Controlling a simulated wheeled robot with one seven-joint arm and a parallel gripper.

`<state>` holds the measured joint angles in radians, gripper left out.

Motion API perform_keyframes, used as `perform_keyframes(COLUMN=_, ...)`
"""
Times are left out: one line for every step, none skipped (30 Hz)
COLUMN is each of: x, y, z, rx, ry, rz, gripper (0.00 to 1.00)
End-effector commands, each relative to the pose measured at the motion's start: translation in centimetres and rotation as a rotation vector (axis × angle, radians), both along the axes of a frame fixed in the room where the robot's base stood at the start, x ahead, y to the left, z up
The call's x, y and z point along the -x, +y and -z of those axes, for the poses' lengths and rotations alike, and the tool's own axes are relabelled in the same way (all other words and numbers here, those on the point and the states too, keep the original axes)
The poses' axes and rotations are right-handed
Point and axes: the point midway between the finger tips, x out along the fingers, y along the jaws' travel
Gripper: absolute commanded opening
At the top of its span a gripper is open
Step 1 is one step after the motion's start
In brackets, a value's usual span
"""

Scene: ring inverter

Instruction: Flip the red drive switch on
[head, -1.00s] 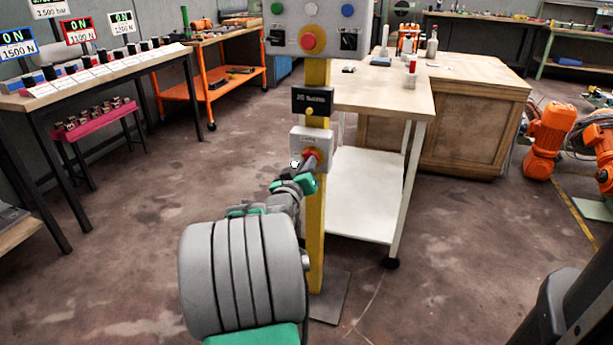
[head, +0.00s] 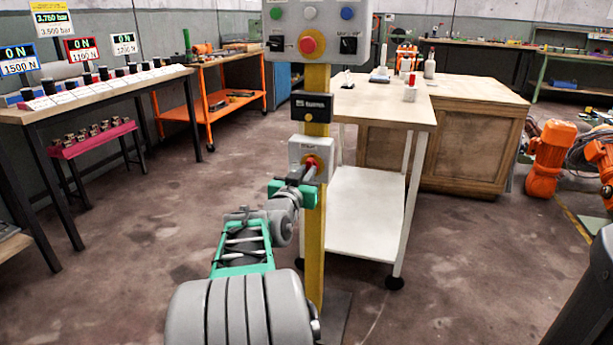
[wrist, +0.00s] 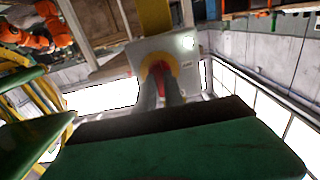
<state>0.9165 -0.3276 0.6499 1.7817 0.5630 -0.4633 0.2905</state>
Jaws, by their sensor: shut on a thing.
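The red drive switch (head: 313,161) sits on a yellow disc on a light grey box (head: 301,150) fixed to a yellow post. In the wrist view the red switch (wrist: 160,70) shows between my finger ends. My gripper (head: 311,170), with grey fingers and green parts, reaches the front of the box and is shut on the switch. The fingers hide part of the switch, so its exact angle is hard to read. The wrist view also shows my gripper (wrist: 160,84) at the yellow disc (wrist: 158,62).
A black display (head: 312,107) is on the post above the box. Higher up is a grey panel (head: 318,30) with a red button and black switches. A white-legged table (head: 385,103) stands close behind the post on the right.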

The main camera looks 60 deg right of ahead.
Motion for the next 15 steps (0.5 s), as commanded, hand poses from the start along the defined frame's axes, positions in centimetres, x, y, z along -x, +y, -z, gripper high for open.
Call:
perform_keyframes(x=0.0, y=0.01, z=0.14, rx=-0.003, ry=-0.001, rz=0.0, gripper=0.0)
perform_keyframes(x=0.0, y=0.01, z=0.14, rx=-0.003, ry=-0.001, rz=0.0, gripper=0.0)
perform_keyframes(x=0.0, y=0.01, z=0.14, rx=-0.003, ry=-0.001, rz=0.0, gripper=0.0)
perform_keyframes(x=0.0, y=0.01, z=0.14, rx=-0.003, ry=-0.001, rz=0.0, gripper=0.0)
perform_keyframes(x=0.0, y=0.01, z=0.14, rx=-0.003, ry=-0.001, rz=0.0, gripper=0.0)
perform_keyframes(x=-0.01, y=0.01, z=0.14, rx=-0.003, ry=-0.001, rz=0.0, gripper=0.0)
perform_keyframes(x=0.0, y=0.01, z=0.14, rx=-0.003, ry=-0.001, rz=0.0, gripper=0.0)
perform_keyframes(x=0.0, y=0.01, z=0.14, rx=-0.003, ry=-0.001, rz=0.0, gripper=0.14)
perform_keyframes(x=-0.01, y=0.01, z=0.14, rx=-0.003, ry=0.0, rz=0.0, gripper=0.17)
perform_keyframes(x=-0.01, y=0.0, z=0.13, rx=-0.003, ry=0.0, rz=0.0, gripper=0.19)
perform_keyframes(x=-0.01, y=0.0, z=0.13, rx=-0.003, ry=0.0, rz=0.0, gripper=0.22)
perform_keyframes(x=-0.01, y=0.0, z=0.11, rx=-0.002, ry=0.0, rz=0.0, gripper=0.25)
perform_keyframes(x=-0.01, y=0.0, z=0.1, rx=-0.002, ry=0.0, rz=0.0, gripper=0.27)
perform_keyframes(x=-0.01, y=0.0, z=0.09, rx=-0.002, ry=0.0, rz=0.0, gripper=0.3)
perform_keyframes(x=-0.01, y=0.0, z=0.08, rx=-0.002, ry=0.0, rz=0.0, gripper=0.33)
